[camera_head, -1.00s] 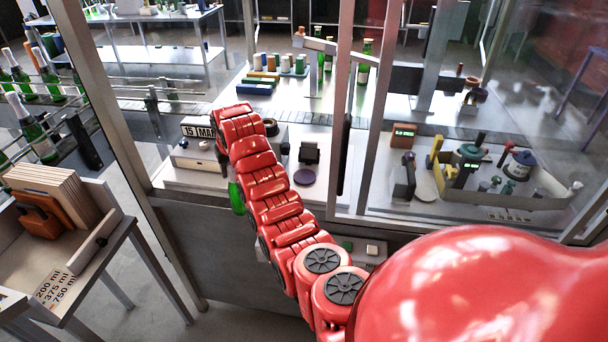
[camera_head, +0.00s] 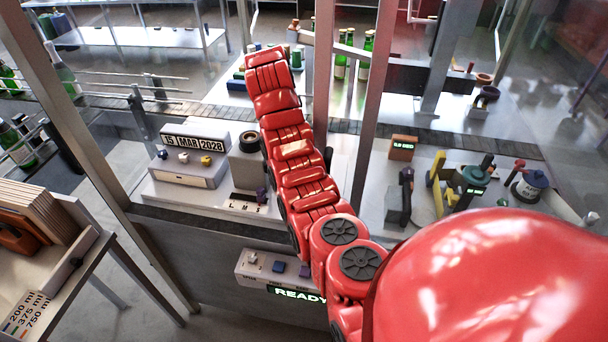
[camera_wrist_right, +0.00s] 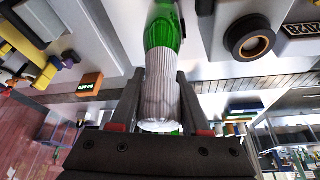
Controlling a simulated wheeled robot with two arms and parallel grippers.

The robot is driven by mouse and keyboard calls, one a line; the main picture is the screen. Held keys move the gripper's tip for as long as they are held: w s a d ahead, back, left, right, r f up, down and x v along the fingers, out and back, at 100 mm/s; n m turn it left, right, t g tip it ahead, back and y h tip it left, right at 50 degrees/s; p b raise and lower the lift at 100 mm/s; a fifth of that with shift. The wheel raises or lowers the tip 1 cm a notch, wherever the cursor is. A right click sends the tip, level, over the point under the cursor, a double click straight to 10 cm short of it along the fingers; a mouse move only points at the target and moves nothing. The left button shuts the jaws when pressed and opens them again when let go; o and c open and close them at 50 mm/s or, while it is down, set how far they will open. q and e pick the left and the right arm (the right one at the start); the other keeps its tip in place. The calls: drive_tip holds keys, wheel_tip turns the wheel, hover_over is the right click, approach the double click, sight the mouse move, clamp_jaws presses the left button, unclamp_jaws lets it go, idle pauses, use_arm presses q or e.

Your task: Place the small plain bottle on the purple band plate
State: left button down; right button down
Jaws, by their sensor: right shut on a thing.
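My right gripper (camera_wrist_right: 160,105) is shut on a green bottle (camera_wrist_right: 165,35), seen in the right wrist view between the two fingers. A white pleated sleeve or wrap (camera_wrist_right: 160,88) covers the bottle where the fingers hold it. In the head view my red right arm reaches toward the machine and hides the gripper and bottle. The purple plate cannot be made out in either current view; the arm may cover it. My left gripper is not in view.
A button box (camera_head: 272,268) with a READY sign sits below. Frame posts (camera_head: 360,130) and a grey device (camera_head: 400,200) stand right of the arm.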

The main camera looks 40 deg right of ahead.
drive_tip(key=f+b, duration=0.3)
drive_tip(key=a+f+b, duration=0.1)
drive_tip(key=f+b, duration=0.1)
drive_tip(key=shift+f, duration=0.1)
drive_tip(key=f+p, duration=0.2)
drive_tip(key=f, duration=0.2)
drive_tip(key=shift+d+p, duration=0.2)
drive_tip(key=shift+p, duration=0.1)
drive_tip(key=shift+f+b, duration=0.3)
drive_tip(key=shift+f, duration=0.05)
drive_tip(key=shift+c, duration=1.9)
unclamp_jaws()
drive_tip(key=shift+r, duration=0.15)
